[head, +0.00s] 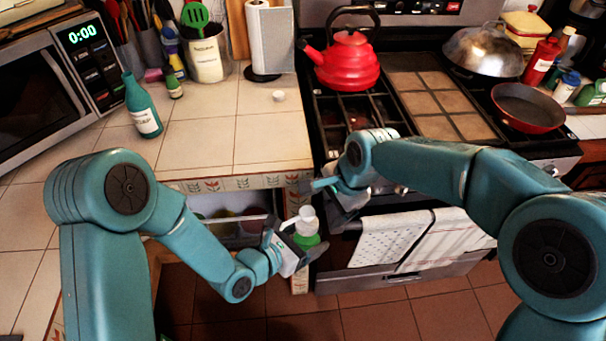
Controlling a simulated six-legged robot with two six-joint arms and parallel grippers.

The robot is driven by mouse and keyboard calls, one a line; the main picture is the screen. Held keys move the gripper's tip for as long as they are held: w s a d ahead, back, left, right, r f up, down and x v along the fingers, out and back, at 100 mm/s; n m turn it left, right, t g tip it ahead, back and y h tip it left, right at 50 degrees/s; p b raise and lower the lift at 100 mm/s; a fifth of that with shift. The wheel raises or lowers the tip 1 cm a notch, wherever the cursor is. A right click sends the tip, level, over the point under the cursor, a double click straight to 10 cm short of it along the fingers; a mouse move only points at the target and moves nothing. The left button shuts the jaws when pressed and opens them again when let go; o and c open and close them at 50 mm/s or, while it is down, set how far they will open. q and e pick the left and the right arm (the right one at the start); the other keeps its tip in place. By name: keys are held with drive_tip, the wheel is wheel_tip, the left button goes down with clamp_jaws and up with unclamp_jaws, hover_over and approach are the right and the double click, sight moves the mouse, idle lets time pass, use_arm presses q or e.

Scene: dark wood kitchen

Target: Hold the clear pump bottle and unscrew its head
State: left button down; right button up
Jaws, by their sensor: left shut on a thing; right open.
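The pump bottle (307,226) is in the middle of the head view, in front of the counter edge. It shows a whitish upper part and a green band below. My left gripper (302,254) is shut on the bottle and holds it roughly upright in the air. The gripper hides part of the bottle's lower body. My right gripper (325,196) is open, above and just right of the bottle's top, and looks empty. I cannot make out a pump spout on the bottle.
A small white round piece (279,96) lies on the tiled counter (215,145). A teal bottle (143,108) stands near the microwave (40,85). The stove with a red kettle (347,64) is behind my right arm. Towels (390,240) hang on the oven handle.

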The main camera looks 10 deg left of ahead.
sight(303, 209)
drive_tip(key=s+a+r+m+h, duration=0.1)
drive_tip(key=r, duration=0.2)
drive_tip(key=a+r+m+g+h, duration=0.1)
drive_tip(key=a+r, duration=0.1)
drive_tip(key=r, duration=0.2)
drive_tip(key=s+a+r+m, duration=0.1)
drive_tip(key=a+r, duration=0.1)
drive_tip(key=r, duration=0.2)
drive_tip(key=shift+s+a+r+g+h, duration=0.1)
drive_tip(key=shift+s+g+h, duration=0.25)
drive_tip(key=shift+g+h, duration=0.05)
drive_tip(key=shift+s+r, duration=0.15)
drive_tip(key=shift+s, duration=0.15)
wheel_tip(303, 209, down, 12)
drive_tip(key=shift+r, duration=0.1)
